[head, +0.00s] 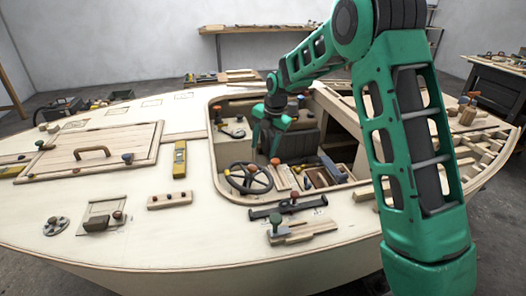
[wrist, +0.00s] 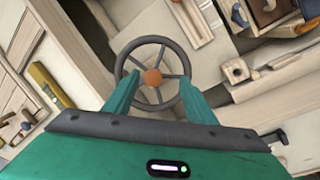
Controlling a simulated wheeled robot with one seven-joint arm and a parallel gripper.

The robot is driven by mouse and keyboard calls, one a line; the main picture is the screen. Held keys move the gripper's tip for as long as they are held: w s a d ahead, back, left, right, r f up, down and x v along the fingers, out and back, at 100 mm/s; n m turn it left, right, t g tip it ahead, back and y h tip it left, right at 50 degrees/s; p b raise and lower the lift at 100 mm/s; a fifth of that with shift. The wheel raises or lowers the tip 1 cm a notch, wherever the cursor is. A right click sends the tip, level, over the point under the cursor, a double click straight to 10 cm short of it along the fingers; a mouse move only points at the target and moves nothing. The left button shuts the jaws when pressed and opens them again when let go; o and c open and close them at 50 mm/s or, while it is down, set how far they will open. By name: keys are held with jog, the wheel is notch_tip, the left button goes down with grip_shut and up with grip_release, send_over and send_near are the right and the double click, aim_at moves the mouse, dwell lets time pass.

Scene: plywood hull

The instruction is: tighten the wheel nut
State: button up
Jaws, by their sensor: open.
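The steering wheel (head: 248,178) is a dark ring with spokes, set in the cockpit opening of the boat hull. In the wrist view the wheel (wrist: 180,64) shows almost face-on, with an orange-brown round nut (wrist: 153,77) at its hub. My gripper (head: 270,125) hangs above the cockpit, up and to the right of the wheel in the head view. In the wrist view its two green fingers (wrist: 159,92) are spread apart, one on each side of the nut, with nothing between them. I cannot tell the height left between the fingertips and the nut.
A yellow level (head: 179,160) lies on the deck left of the cockpit. A wooden hatch with a handle (head: 92,152) is further left. Clamps and wood pieces (head: 300,232) lie on the deck in front. Small blocks and tools crowd the cockpit right of the wheel.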

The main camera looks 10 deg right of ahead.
jog(key=shift+w+v, duration=0.2)
jog(key=shift+v, duration=0.75)
jog(key=shift+w+v, duration=0.15)
jog(key=shift+v, duration=0.8)
jog(key=shift+w+v, duration=0.2)
jog(key=shift+v, duration=0.75)
jog(key=shift+r, duration=0.2)
jog(key=v, duration=1)
jog(key=shift+r, duration=0.25)
jog(key=m, duration=0.3)
send_near(253, 167)
jog(key=shift+m+g+h, duration=0.3)
jog(key=shift+h, duration=0.2)
jog(key=f, duration=0.2)
jog(key=w+a+f, duration=0.1)
jog(key=f, duration=0.2)
jog(key=w+f, duration=0.1)
jog(key=f, duration=0.1)
jog(key=shift+a+f, duration=0.3)
jog(key=shift+f, duration=0.1)
